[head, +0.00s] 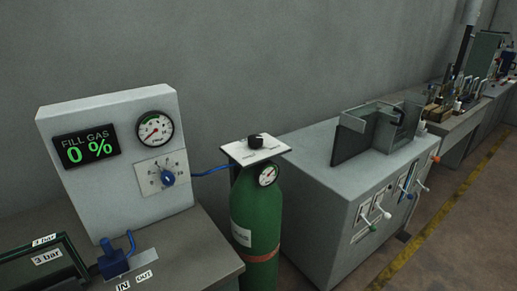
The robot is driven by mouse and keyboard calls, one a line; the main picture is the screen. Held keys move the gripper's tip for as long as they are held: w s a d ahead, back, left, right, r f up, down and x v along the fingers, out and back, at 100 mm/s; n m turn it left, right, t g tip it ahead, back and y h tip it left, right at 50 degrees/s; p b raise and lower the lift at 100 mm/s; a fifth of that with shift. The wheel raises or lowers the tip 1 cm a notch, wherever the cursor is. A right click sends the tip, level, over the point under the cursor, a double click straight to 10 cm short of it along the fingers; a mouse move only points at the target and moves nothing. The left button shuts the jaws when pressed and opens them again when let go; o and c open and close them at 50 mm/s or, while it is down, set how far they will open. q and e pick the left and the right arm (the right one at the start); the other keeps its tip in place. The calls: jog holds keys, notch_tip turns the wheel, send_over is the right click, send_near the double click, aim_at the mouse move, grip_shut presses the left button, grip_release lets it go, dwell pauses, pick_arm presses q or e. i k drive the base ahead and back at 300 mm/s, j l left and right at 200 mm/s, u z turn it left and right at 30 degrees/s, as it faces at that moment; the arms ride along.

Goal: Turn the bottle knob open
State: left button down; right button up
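A green gas bottle (256,215) stands upright in the middle of the head view, between two grey cabinets. On its top is a white plate (243,155) carrying a small black knob (255,141). A round gauge (267,175) sits on the bottle just below the plate. The knob's turned position is too small to read. Neither of my grippers shows in the view, and nothing touches the knob.
A grey panel (105,130) at left has a display (86,147) reading "FILL GAS 0 %", a gauge (154,129) and a blue knob (168,178). A blue hose (210,171) runs toward the bottle. A cabinet (335,190) with levers stands at right.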

aim_at(254, 141)
jog(key=i+l, duration=0.15)
jog(key=l, duration=0.2)
jog(key=i+l, duration=0.2)
jog(key=l, duration=0.2)
jog(key=i+l, duration=0.15)
jog(key=l, duration=0.2)
jog(key=u, duration=0.05)
